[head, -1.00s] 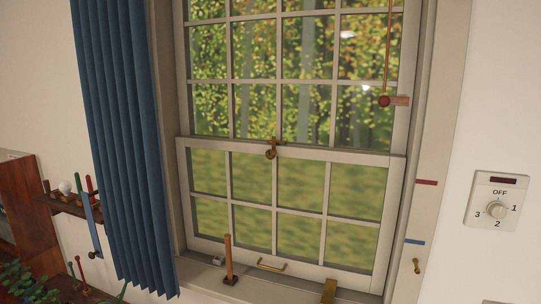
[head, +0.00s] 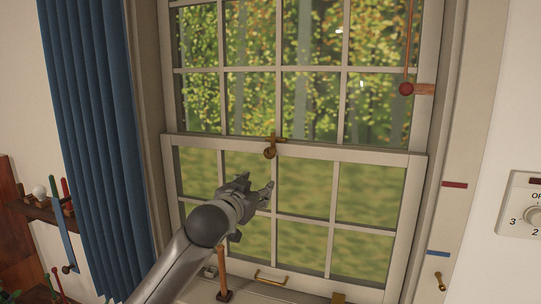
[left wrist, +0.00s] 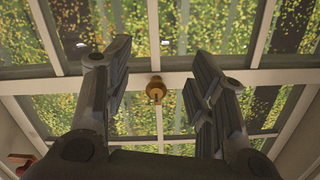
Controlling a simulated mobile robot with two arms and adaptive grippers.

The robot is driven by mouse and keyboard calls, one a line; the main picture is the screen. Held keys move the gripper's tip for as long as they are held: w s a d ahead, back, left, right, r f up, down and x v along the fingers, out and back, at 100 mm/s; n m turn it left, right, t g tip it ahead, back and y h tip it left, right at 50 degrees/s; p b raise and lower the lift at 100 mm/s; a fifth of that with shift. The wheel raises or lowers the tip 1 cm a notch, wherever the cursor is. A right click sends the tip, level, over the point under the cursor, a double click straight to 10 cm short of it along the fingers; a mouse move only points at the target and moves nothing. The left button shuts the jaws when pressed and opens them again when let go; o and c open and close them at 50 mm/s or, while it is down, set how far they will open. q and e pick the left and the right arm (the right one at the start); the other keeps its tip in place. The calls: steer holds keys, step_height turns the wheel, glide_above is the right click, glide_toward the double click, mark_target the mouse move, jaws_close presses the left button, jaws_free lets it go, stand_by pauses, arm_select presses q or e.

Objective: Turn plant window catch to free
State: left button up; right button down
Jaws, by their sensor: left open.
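The brass window catch (head: 270,147) sits at the middle of the rail where the two sashes (head: 350,156) meet. In the left wrist view the catch (left wrist: 156,89) shows as a round brass knob between the two fingers, some way beyond them. My left gripper (head: 257,188) is open and empty, below and slightly left of the catch in the head view, apart from it. It also shows in the left wrist view (left wrist: 160,75) with its fingers spread. My right gripper is not in view.
A wooden peg (head: 222,270) stands on the sill beside my left arm. A brass sash handle (head: 271,278) is low on the window. A blue curtain (head: 95,150) hangs at the left. A red ball (head: 406,89) hangs at the right. The glass before the gripper is unobstructed.

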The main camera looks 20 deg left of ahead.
arm_select(q)
steer(key=t, duration=0.1)
glide_toward(268, 155)
steer(key=w+p, duration=0.3)
steer(key=w, duration=0.6)
steer(key=shift+w+d, duration=0.1)
steer(key=shift+w, duration=0.85)
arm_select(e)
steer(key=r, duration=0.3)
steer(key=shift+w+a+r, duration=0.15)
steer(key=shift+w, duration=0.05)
arm_select(q)
steer(key=shift+c, duration=0.4)
steer(key=c, duration=1)
